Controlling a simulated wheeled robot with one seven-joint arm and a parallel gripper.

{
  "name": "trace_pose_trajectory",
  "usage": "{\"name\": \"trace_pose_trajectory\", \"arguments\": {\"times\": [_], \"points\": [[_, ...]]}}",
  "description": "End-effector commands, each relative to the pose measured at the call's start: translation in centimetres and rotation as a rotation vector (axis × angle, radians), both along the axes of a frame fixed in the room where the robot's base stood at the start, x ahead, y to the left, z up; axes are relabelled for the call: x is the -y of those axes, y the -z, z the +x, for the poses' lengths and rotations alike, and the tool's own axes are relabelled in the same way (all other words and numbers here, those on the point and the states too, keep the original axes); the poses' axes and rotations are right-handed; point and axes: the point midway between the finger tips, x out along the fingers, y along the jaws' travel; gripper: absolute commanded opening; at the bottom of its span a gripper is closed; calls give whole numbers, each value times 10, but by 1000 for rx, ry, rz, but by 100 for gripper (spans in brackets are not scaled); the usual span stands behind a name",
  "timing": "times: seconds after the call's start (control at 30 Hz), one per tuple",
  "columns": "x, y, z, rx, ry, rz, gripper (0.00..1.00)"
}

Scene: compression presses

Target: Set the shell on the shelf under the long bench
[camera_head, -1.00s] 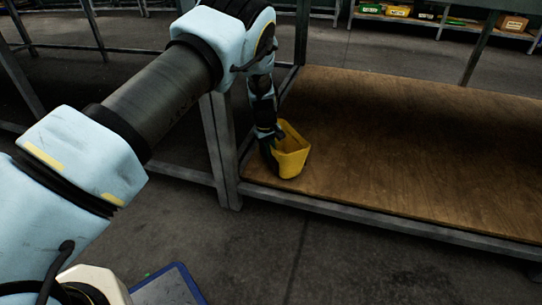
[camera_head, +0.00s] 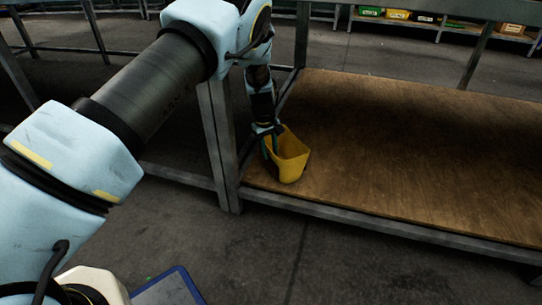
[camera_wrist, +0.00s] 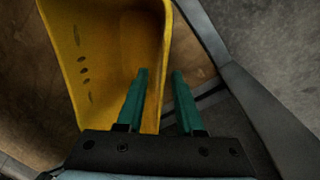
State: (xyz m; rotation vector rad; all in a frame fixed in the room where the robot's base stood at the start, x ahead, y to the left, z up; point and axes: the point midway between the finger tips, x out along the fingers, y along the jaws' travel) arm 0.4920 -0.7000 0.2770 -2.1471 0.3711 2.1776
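The shell is a yellow, open-topped scoop-like bin (camera_head: 291,162). It stands on the wooden shelf (camera_head: 400,150) under the long bench, near the left front corner by the metal leg. In the wrist view the shell (camera_wrist: 105,45) fills the upper left, with several small dark holes in its wall. My gripper (camera_wrist: 160,72) has two green fingers spread apart. One finger is over the shell's inside and the other is outside its wall, with a visible gap between the wall and the outer finger. In the head view my gripper (camera_head: 269,148) is at the shell's left side.
A grey metal leg (camera_head: 222,150) stands just left of the shell, and a metal rail (camera_head: 370,215) runs along the shelf's front. The shelf to the right is bare. A rack with colored bins (camera_head: 397,14) stands at the back. A blue-edged item (camera_head: 180,285) lies low in front.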

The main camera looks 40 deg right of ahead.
Motion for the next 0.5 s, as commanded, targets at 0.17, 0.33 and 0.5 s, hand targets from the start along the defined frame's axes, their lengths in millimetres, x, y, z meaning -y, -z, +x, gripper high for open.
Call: {"name": "trace_pose_trajectory", "arguments": {"times": [0.17,0.33,0.5], "points": [[-4,-44,1,0,0,-3,36],[-8,-68,2,0,0,-1,36],[-10,-78,2,-1,0,-1,36]]}}
